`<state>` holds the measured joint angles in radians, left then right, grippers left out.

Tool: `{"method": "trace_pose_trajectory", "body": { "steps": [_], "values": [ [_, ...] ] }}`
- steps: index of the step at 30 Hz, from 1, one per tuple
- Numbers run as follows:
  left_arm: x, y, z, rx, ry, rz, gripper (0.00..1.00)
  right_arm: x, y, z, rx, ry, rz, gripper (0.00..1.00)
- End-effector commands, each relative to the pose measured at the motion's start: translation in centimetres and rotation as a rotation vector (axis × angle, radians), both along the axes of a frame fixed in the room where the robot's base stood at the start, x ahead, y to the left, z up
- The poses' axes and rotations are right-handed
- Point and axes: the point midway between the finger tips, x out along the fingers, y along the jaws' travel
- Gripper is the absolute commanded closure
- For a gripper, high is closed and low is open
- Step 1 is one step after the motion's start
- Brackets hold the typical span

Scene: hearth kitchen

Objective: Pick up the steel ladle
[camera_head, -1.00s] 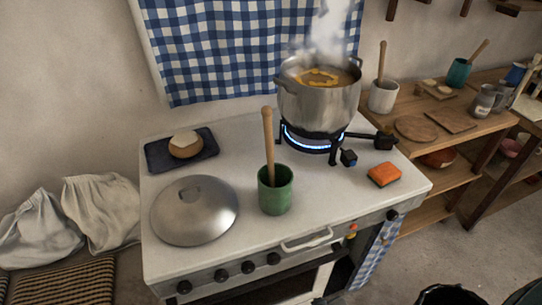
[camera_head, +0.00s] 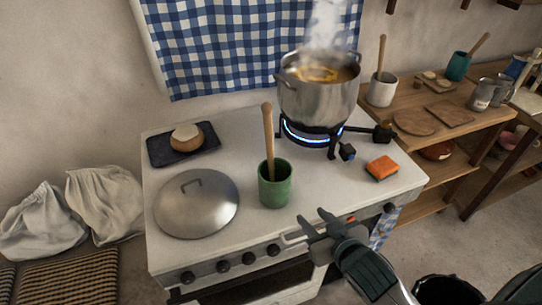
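I cannot make out a steel ladle for certain. A wooden-handled utensil (camera_head: 268,135) stands in a green cup (camera_head: 275,190) on the white stove top; its lower end is hidden in the cup. A steaming steel pot (camera_head: 318,102) of orange-brown soup sits on the lit burner. My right gripper (camera_head: 318,217) is in front of the stove's front edge, to the right of and nearer than the green cup. Its fingers are spread apart with nothing between them. My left gripper is not in view.
A steel lid (camera_head: 196,208) and a dark board (camera_head: 160,150) with a round brown-and-white item (camera_head: 187,140) are on the left of the stove top (camera_head: 230,140). An orange sponge (camera_head: 382,168) lies at right. A wooden shelf (camera_head: 470,125) with crocks stands beyond.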

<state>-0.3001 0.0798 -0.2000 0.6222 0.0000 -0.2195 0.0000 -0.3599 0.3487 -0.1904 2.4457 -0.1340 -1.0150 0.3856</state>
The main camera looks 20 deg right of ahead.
Motion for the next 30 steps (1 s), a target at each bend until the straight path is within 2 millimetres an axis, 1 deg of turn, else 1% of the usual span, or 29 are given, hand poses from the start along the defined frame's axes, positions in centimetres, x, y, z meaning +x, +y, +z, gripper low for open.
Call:
{"method": "trace_pose_trajectory", "body": {
  "steps": [1, 5, 6, 9, 12, 16, 26, 30],
  "values": [
    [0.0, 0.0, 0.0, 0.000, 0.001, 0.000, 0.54, 1.3, 0.0, 1.8, 0.009, -0.063, 0.012, 0.63],
    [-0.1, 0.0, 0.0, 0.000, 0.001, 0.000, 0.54, 4.0, 0.6, 6.7, 0.052, -0.236, 0.055, 0.63],
    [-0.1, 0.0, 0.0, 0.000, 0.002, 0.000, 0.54, 4.8, 0.9, 8.3, 0.067, -0.292, 0.073, 0.63],
    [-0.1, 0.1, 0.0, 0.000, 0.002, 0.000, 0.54, 5.9, 1.6, 11.8, 0.104, -0.404, 0.122, 0.63],
    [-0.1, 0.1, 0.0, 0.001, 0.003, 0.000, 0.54, 6.4, 2.2, 13.9, 0.129, -0.470, 0.158, 0.63],
    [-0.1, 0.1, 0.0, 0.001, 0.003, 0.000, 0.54, 6.5, 2.5, 14.9, 0.143, -0.499, 0.176, 0.63],
    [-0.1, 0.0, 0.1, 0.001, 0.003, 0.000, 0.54, 6.6, 2.5, 14.9, 0.143, -0.500, 0.175, 0.63],
    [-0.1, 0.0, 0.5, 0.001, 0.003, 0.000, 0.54, 7.3, 2.7, 15.0, 0.143, -0.500, 0.174, 0.63]
  ]
}}
